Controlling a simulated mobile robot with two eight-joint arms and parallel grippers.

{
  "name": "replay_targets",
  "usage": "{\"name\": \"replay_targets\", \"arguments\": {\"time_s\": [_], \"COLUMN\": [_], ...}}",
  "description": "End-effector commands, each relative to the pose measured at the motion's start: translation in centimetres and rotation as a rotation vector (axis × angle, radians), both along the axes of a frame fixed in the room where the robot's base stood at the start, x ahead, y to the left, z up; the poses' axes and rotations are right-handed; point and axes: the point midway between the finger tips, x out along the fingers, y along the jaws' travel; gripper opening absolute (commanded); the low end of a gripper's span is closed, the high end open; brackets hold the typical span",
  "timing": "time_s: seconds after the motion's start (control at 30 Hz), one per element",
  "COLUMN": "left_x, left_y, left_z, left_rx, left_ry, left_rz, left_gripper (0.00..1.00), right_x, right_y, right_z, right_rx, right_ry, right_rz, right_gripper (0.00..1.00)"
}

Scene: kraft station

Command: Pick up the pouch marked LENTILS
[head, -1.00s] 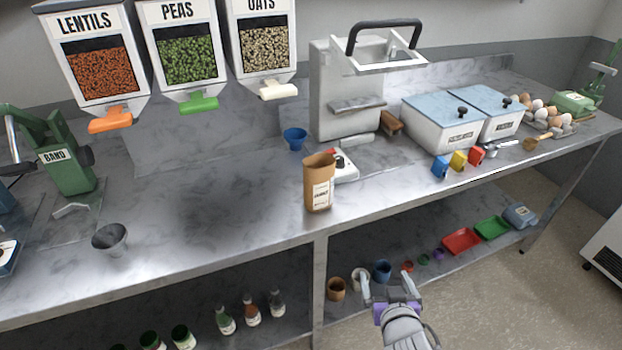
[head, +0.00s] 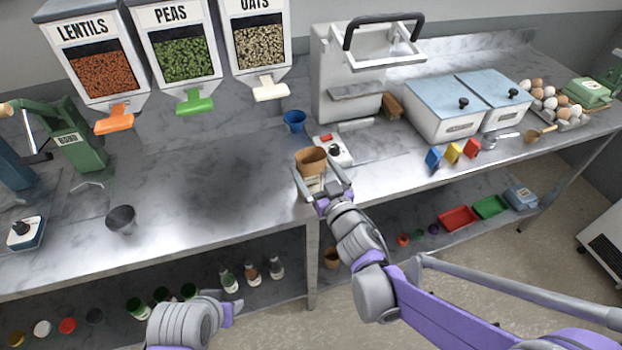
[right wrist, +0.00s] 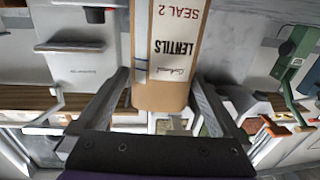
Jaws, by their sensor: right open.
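The brown paper pouch (head: 311,158) stands upright and open-topped near the bench's front edge. In the right wrist view its label on the pouch (right wrist: 178,45) reads LENTILS and SEAL 2. My right gripper (head: 322,188) is open in front of the pouch and hides much of its lower part. In the right wrist view the open fingers of my right gripper (right wrist: 160,95) lie to either side of the pouch's near end; a grip is not visible. My left gripper (head: 234,310) is at the bottom of the head view, its jaws unclear.
A white device with a red part (head: 333,149) stands close behind the pouch, and a blue cup (head: 294,121) behind left. A grey funnel (head: 121,219) stands left. LENTILS, PEAS and OATS dispensers (head: 101,75) hang above. Bench between funnel and pouch is clear.

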Motion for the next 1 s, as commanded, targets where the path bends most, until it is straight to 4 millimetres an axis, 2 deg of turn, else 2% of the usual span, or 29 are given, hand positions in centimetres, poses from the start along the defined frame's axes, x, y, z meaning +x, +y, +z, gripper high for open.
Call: {"name": "replay_targets", "arguments": {"time_s": [0.3,0.6,1.0], "left_x": [0.2,0.2,0.2], "left_y": [0.0,0.0,0.0], "left_z": [1.1,1.1,1.1], "left_rx": [0.000,0.000,0.000], "left_ry": [-0.005,-0.004,-0.005], "left_rz": [0.000,0.000,0.000], "left_gripper": [0.50,0.50,0.50], "right_x": [3.8,4.2,4.1], "right_y": [1.8,2.0,2.0], "right_z": [-0.1,-0.3,-0.2], "right_rx": [0.000,0.000,0.000], "right_ry": [-0.001,0.000,0.000], "right_rz": [0.000,0.000,-0.001], "right_gripper": [1.00,0.98,0.26]}}
